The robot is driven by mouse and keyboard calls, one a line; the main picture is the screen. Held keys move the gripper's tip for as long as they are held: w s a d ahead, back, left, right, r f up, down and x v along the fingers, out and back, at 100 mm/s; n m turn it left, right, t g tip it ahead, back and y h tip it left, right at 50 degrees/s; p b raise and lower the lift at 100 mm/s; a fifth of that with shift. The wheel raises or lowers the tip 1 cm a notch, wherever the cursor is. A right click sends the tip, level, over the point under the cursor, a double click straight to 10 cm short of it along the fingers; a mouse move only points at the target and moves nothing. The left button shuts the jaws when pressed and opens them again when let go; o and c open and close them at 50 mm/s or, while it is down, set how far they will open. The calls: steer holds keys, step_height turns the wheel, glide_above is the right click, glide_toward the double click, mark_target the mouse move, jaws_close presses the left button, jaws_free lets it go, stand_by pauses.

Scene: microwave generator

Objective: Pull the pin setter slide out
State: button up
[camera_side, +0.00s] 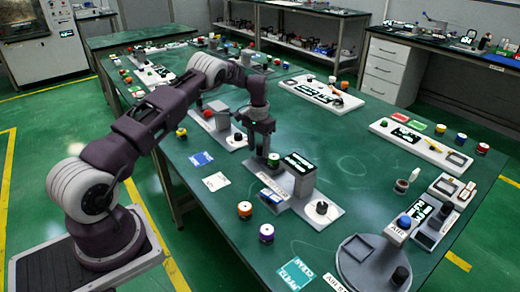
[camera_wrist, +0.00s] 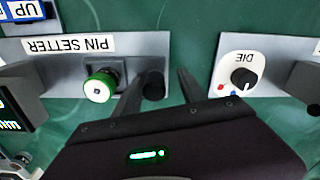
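The pin setter unit is a grey plate (camera_wrist: 145,45) with a white PIN SETTER label (camera_wrist: 68,44), upside-down lettering beside it belonging to other units. A green-rimmed button (camera_wrist: 99,86) stands on it. To its right is a dark round knob (camera_wrist: 153,86), which may be the slide's handle. My gripper (camera_wrist: 161,76) is open, its fingers apart on either side of this knob; the gap is wider on the right. I cannot tell whether the left finger touches it. In the side view my gripper (camera_side: 259,153) points down beside the unit; the knob there is hidden.
A plate labelled DIE (camera_wrist: 242,72) with a black dial is close on the right in the wrist view. A display box (camera_side: 298,162) stands nearby on the green table.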

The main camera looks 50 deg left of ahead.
steer(key=shift+d, duration=0.1)
step_height(320, 180, up, 7)
steer(key=shift+r, duration=0.1)
stand_by(0.3)
step_height(320, 180, up, 8)
glide_above(264, 161)
steer(key=s+d+r+t, duration=0.1)
steer(key=s+d+r, duration=0.45)
steer(key=r, duration=0.25)
steer(key=s+d+r+t, duration=0.2)
steer(key=s+d+r, duration=0.3)
steer(key=d+r, duration=0.25)
steer(key=s+d+r+m+t, duration=0.1)
steer(key=s+d+r, duration=0.15)
steer(key=s, duration=0.35)
steer(key=s+d+r, duration=0.2)
steer(key=s+d, duration=0.2)
steer(key=s, duration=0.2)
steer(key=s+d+f, duration=0.2)
steer(key=s, duration=0.4)
steer(key=s+d+f+m+t, duration=0.1)
steer(key=s+f, duration=0.1)
steer(key=s, duration=0.5)
steer(key=shift+s+d+f+m+t, duration=0.15)
steer(key=shift+d+f+m+t, duration=0.15)
steer(key=shift+d, duration=0.1)
